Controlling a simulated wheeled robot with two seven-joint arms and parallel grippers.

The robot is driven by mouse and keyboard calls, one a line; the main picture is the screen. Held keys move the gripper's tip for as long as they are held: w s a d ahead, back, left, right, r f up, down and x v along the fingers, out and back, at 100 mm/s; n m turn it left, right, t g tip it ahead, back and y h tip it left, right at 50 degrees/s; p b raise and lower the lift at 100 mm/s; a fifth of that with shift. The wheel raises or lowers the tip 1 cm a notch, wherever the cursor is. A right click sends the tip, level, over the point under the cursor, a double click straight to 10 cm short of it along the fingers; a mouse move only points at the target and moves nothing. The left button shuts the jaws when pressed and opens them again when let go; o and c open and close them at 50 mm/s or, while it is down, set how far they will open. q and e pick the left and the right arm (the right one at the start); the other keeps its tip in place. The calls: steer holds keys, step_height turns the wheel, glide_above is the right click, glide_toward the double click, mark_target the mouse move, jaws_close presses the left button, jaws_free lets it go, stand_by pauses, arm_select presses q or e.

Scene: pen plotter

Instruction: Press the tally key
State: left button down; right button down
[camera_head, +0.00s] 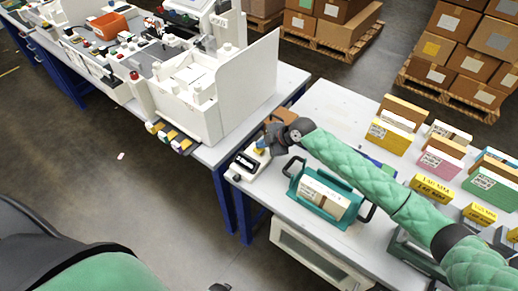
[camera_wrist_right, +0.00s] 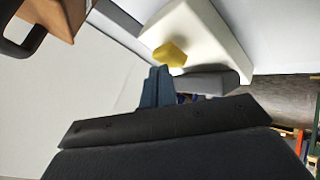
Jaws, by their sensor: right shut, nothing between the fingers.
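The tally counter is a small white box (camera_head: 246,166) with a dark display, at the left end of the right-hand table. Its yellow key (camera_head: 259,147) is partly hidden by my gripper. In the right wrist view the white box (camera_wrist_right: 215,35) carries the yellow key (camera_wrist_right: 170,54) on its near side. My right gripper (camera_head: 264,143) is shut and empty. Its blue fingertips (camera_wrist_right: 156,72) are close to the key, just below it in the wrist view; I cannot tell whether they touch. My left gripper cannot be made out; only a small dark part shows at the bottom edge.
A teal carrier (camera_head: 318,204) with boxes stands close by, beneath my right forearm. Several card boxes (camera_head: 390,133) fill the table's right side. The white plotter machine (camera_head: 205,90) stands on the other table, across a narrow gap. A brown box (camera_wrist_right: 52,12) is at the wrist view's upper left.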

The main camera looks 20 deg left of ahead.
mark_target(262, 150)
steer(key=shift+f+b, duration=0.35)
steer(key=shift+f, duration=0.1)
stand_by(0.4)
steer(key=shift+r, duration=0.1)
steer(key=shift+r+p, duration=0.4)
steer(key=shift+r, duration=0.55)
steer(key=shift+r+p, duration=1)
steer(key=shift+r, duration=1.5)
